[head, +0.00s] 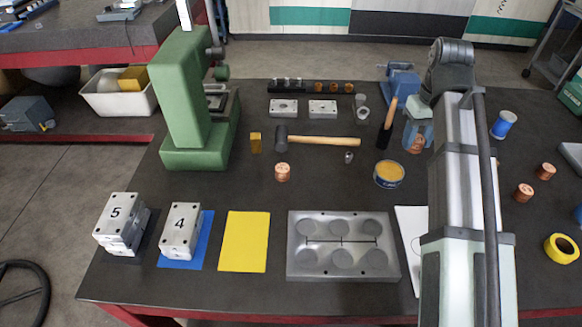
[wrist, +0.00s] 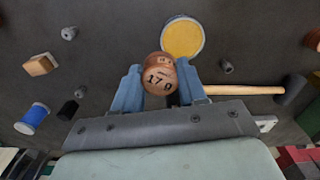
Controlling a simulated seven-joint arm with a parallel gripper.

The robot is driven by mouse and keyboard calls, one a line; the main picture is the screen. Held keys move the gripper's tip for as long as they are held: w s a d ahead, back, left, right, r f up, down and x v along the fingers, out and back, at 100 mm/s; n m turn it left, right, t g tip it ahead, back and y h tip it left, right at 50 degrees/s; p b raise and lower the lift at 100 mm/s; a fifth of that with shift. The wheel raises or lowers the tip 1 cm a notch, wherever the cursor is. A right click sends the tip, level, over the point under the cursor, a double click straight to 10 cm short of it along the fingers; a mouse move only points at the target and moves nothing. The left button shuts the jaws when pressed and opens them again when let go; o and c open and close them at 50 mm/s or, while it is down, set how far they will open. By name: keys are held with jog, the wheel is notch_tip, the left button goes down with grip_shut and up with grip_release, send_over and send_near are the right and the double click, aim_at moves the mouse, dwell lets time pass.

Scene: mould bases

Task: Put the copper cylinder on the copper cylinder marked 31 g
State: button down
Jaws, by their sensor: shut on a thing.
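My gripper (head: 418,134) is shut on a copper cylinder (head: 416,144) and holds it near the yellow-filled tin. In the wrist view the cylinder (wrist: 160,78) sits between the blue fingers, its dark marking facing the camera; it looks like 17 followed by an unclear character. Another copper cylinder (head: 282,172) stands left of the tin, and two more stand at the right, a nearer one (head: 524,193) and a farther one (head: 545,171). I cannot read their marks, so I cannot tell which is the 31 g one.
The yellow-filled tin (head: 389,174) and hammer (head: 317,141) lie near my gripper. A grey mould base (head: 343,274) with round recesses is in front. A green press (head: 190,100) rises at the left. A blue spool (head: 504,124) and yellow tape roll (head: 561,248) are at the right.

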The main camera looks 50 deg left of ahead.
jog(key=s+a+n, duration=0.3)
jog(key=s+a, duration=0.7)
jog(key=a, duration=0.2)
notch_tip(320, 180, up, 2)
jog(key=n, duration=0.2)
send_over(283, 168)
jog(key=shift+s+d+f, duration=0.1)
jog(key=shift+f, duration=4.65)
jog(key=shift+f, duration=0.15)
jog(key=c, duration=0.6)
grip_release()
jog(key=shift+r, duration=3.95)
